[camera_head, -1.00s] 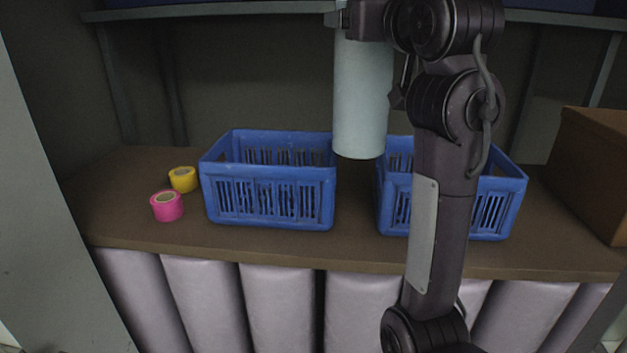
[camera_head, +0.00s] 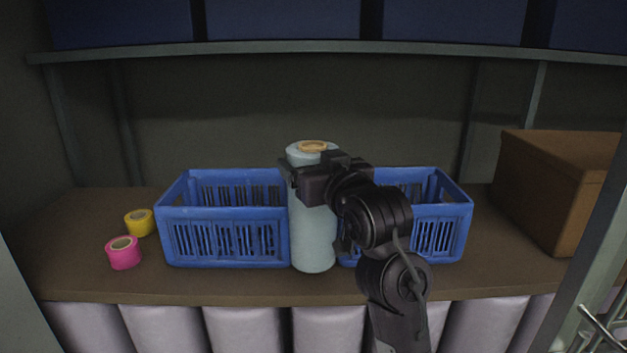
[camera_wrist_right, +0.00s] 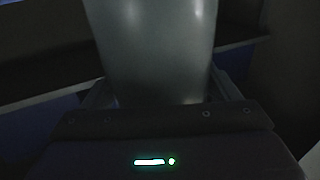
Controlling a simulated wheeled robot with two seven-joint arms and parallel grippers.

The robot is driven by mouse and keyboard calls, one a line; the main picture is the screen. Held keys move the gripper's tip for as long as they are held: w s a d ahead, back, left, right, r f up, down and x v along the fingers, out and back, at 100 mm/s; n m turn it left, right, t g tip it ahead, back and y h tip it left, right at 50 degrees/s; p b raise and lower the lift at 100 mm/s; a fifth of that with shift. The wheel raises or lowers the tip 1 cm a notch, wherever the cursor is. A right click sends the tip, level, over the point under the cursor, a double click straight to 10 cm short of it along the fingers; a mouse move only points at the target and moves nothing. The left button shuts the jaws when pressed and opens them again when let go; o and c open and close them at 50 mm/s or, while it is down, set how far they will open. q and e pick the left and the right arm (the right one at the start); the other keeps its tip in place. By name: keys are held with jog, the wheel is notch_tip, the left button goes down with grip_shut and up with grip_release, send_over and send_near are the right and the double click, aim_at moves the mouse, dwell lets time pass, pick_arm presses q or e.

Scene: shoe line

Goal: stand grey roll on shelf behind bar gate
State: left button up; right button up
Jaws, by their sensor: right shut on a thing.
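The grey roll (camera_head: 313,242) is a tall pale blue-grey cylinder with a tan core at its top. It is upright in front of the gap between two blue crates. My right gripper (camera_head: 300,182) is shut around its upper part; the roll also fills the middle of the right wrist view (camera_wrist_right: 158,45). The roll's lower end is close to the brown shelf (camera_head: 100,275), near its front; I cannot tell whether it touches. Metal bars, perhaps of the bar gate (camera_head: 603,328), show at the lower right edge. My left gripper is not in view.
The left blue crate (camera_head: 225,238) and the right blue crate (camera_head: 437,237) flank the roll. A yellow roll (camera_head: 139,224) and a pink roll (camera_head: 124,255) lie at the left. A brown box (camera_head: 555,190) stands at the right. An upper shelf (camera_head: 330,48) is above.

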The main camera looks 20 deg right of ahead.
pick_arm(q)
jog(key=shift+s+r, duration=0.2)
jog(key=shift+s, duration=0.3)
pick_arm(e)
notch_tip(320, 180, down, 4)
jog(key=shift+r, duration=0.25)
jog(key=shift+f, duration=0.1)
jog(key=o, duration=1.7)
jog(key=shift+f, duration=0.15)
jog(key=shift+c, duration=0.2)
jog(key=shift+o, duration=1.4)
pick_arm(q)
jog(key=shift+p, duration=0.3)
